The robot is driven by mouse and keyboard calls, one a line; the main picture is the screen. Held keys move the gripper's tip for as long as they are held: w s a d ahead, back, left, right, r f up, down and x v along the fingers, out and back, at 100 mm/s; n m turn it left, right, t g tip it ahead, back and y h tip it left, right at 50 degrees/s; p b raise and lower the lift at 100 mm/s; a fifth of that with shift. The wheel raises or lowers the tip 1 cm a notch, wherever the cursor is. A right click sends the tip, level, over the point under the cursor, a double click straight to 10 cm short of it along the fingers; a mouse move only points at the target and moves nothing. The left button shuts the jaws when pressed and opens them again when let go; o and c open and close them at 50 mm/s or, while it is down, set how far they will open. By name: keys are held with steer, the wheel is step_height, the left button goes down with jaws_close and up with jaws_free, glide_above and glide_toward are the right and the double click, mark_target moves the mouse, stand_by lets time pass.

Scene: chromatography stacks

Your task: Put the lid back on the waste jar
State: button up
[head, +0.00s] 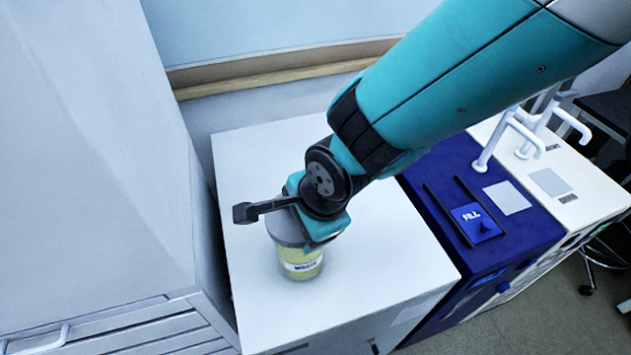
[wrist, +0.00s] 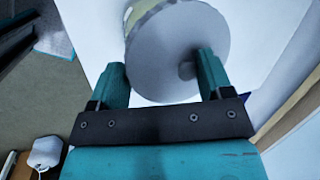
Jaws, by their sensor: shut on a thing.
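The waste jar (head: 302,268) stands upright on the white cabinet top, with yellow-green contents and a white label. The grey round lid (head: 284,229) is at the jar's mouth, partly hidden by my gripper (head: 312,228). In the wrist view the lid (wrist: 172,45) fills the space between and beyond the two teal fingers of my gripper (wrist: 163,75), which is shut on it. A strip of the jar (wrist: 140,12) shows past the lid's upper left edge. I cannot tell whether the lid is fully seated or slightly above the rim.
The white cabinet top (head: 385,255) is clear around the jar. A tall pale cabinet (head: 95,150) stands close on the left. A dark blue unit (head: 500,225) with a tray stands on the right, with white hooked pipes (head: 510,135) beyond. A wall is behind.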

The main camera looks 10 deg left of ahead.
steer(key=o, duration=0.9)
steer(key=shift+r+p, duration=2.7)
steer(key=shift+r, duration=0.85)
jaws_close()
steer(key=shift+f, duration=0.35)
